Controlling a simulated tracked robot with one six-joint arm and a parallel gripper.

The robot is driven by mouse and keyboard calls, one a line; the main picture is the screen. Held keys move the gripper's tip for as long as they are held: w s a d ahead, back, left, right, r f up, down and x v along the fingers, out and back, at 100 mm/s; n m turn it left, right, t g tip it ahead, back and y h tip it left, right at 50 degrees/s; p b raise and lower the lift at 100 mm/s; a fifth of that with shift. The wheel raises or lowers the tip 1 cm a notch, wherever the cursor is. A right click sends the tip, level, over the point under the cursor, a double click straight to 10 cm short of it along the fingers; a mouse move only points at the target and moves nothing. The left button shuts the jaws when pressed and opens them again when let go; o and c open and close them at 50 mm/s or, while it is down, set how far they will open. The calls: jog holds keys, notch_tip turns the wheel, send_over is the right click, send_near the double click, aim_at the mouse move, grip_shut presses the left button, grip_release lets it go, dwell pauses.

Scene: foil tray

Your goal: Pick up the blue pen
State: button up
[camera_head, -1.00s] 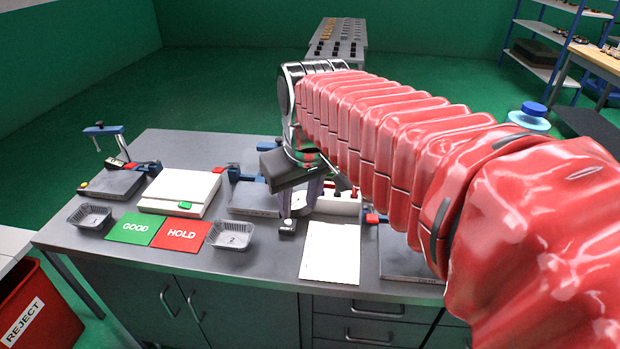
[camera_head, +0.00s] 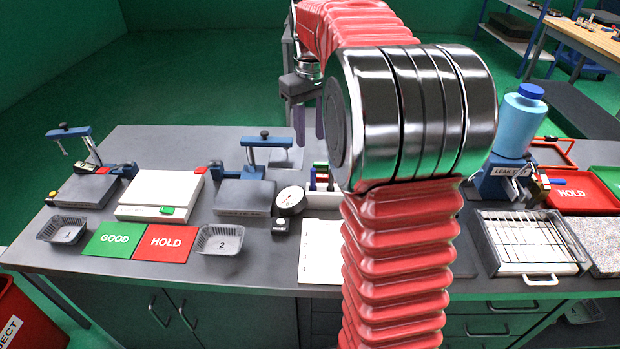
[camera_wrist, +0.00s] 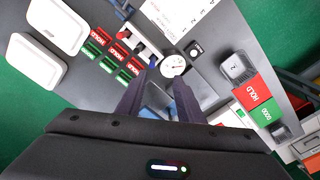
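A white pen holder (camera_head: 322,200) stands near the back of the bench, left of my arm, with several small coloured pens upright in it. The blue pen (camera_head: 331,184) seems to be at its right side, small and partly hidden by my arm. My gripper (camera_head: 309,138) is in the air above and behind the holder, its two dark fingers apart and pointing down. In the wrist view the fingers are spread with nothing held between them (camera_wrist: 161,78). The holder also shows in the wrist view (camera_wrist: 139,46), beyond the left fingertip.
A round dial gauge (camera_head: 290,200) stands left of the holder, with a blue clamp fixture (camera_head: 262,160) further left. White paper (camera_head: 320,250) lies in front. A blue bottle (camera_head: 513,125) stands right, near a wire-racked tray (camera_head: 530,243).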

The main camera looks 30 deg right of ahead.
aim_at(313, 169)
jog(key=shift+w+d+f, duration=0.25)
jog(key=shift+w+d, duration=0.3)
jog(key=shift+d, duration=0.05)
jog(key=shift+w+d+f, duration=0.25)
jog(key=shift+w+d, duration=0.25)
jog(key=shift+d, duration=0.05)
jog(key=shift+d, duration=0.1)
jog(key=shift+f, duration=0.15)
notch_tip(313, 169, down, 8)
jog(key=shift+s+f, duration=0.1)
jog(key=shift+f, duration=0.05)
jog(key=shift+a+f, duration=0.2)
jog(key=shift+f, duration=2.4)
